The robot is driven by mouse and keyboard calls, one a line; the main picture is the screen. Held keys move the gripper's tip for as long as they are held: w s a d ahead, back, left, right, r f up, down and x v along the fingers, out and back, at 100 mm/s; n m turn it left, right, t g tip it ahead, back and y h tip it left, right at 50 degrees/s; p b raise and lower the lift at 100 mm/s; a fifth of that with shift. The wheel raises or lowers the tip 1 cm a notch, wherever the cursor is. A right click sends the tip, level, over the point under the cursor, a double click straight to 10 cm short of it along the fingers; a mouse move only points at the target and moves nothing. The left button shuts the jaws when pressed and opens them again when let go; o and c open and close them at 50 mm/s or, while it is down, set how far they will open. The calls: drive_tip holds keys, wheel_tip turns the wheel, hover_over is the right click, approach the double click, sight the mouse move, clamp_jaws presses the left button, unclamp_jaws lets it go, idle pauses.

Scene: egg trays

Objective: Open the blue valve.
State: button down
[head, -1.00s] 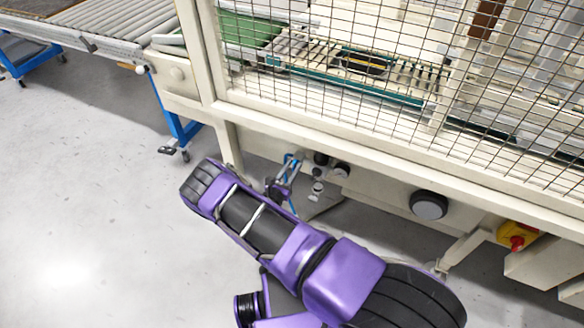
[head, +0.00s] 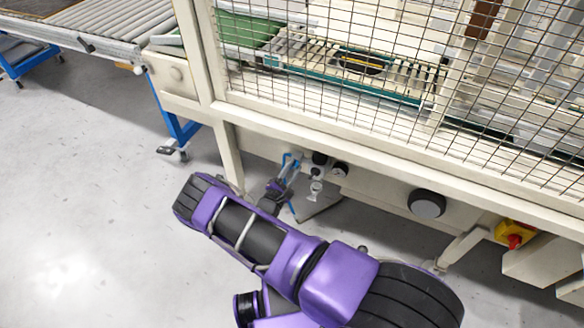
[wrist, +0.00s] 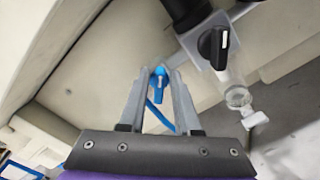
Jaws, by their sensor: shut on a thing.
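The blue valve (wrist: 158,82) is a small blue handle. In the wrist view it sits between the tips of my gripper (wrist: 159,74), which is shut on it. A blue tube (wrist: 160,117) runs down from the valve between the fingers. In the head view my gripper (head: 290,168) reaches to the fittings under the machine's frame. The valve is small there and partly covered by the fingers, so its handle angle is hard to tell.
A gauge (head: 340,170), a large round black knob (head: 427,204) and a red-and-yellow switch (head: 515,236) are further right. Open floor lies left.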

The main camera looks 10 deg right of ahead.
drive_tip(key=shift+s+d+f+m+p, duration=0.15)
drive_tip(key=shift+m+p, duration=0.15)
drive_tip(key=shift+m, duration=1.2)
drive_tip(key=shift+w+a+f+m+p, duration=0.1)
drive_tip(key=shift+m+p, duration=0.25)
drive_tip(key=shift+m, duration=1.15)
drive_tip(key=shift+s+d+f+m+p, duration=0.15)
drive_tip(key=shift+m+p, duration=0.15)
drive_tip(key=shift+m, duration=1.2)
drive_tip(key=shift+a, duration=0.1)
drive_tip(key=c, duration=0.9)
unclamp_jaws()
drive_tip(key=p+v, duration=0.1)
drive_tip(key=v, duration=1.6)
drive_tip(key=shift+s+a, duration=0.1)
